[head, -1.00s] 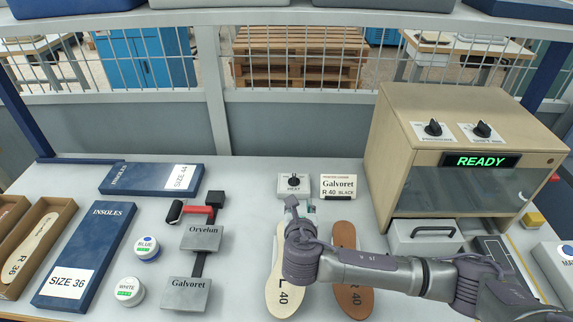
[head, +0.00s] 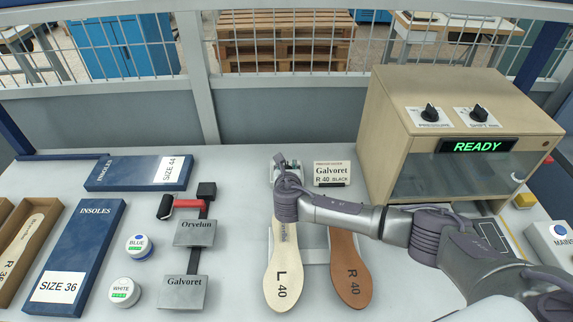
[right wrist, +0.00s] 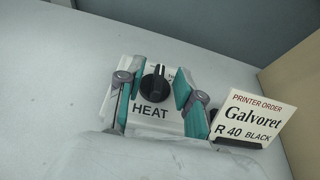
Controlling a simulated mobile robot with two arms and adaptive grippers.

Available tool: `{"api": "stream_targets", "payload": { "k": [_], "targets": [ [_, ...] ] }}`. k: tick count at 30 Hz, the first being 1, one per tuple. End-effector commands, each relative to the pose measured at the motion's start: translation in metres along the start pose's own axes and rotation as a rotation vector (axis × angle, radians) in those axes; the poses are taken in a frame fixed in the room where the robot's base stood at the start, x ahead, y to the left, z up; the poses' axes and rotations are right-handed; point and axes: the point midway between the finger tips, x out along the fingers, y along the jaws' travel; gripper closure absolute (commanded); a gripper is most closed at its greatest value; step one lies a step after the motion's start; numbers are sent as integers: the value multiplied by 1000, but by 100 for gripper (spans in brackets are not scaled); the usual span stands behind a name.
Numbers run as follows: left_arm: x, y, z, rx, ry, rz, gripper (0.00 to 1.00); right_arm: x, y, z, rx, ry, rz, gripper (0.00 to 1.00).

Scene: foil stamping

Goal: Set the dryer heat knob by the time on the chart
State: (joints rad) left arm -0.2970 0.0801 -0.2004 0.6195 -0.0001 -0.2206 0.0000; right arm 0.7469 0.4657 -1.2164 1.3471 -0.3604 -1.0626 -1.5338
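The heat knob (right wrist: 155,88) is black with a pale pointer mark. It stands on a white plate (right wrist: 148,119) marked HEAT, its pointer roughly toward the far edge in the right wrist view. My right gripper (right wrist: 156,84) is open, with one teal-padded finger on each side of the knob and a gap at both sides. In the head view my right gripper (head: 287,166) covers most of the heat unit, so the knob is hidden there. The scale marks behind the knob are too small to read. No time chart is legible. My left gripper is out of view.
A printer order card (head: 333,173), reading Galvoret R 40 BLACK, stands just right of the knob. Two insoles (head: 284,268) (head: 351,270) lie in front. The wooden machine (head: 460,125) shows READY at the right. Stamp blocks (head: 183,293) and blue boxes (head: 76,255) lie left.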

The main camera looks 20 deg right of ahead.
Motion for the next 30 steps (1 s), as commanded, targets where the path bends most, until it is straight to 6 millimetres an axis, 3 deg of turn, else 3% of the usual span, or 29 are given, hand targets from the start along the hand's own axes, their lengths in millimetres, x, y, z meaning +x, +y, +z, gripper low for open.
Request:
{"api": "stream_targets", "payload": {
  "k": [3, 13, 20, 30],
  "targets": [
    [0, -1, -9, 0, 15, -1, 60, 8, 1, 1, 0, -1, 0, 64],
    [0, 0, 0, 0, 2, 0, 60, 12, 0, 0, 0, 0, 1, 64],
    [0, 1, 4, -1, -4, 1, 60, 12, 0, 0, 0, 0, 1, 100],
    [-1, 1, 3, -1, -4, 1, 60, 11, 0, 0, 5, 0, -13, 100]
  ]
}}
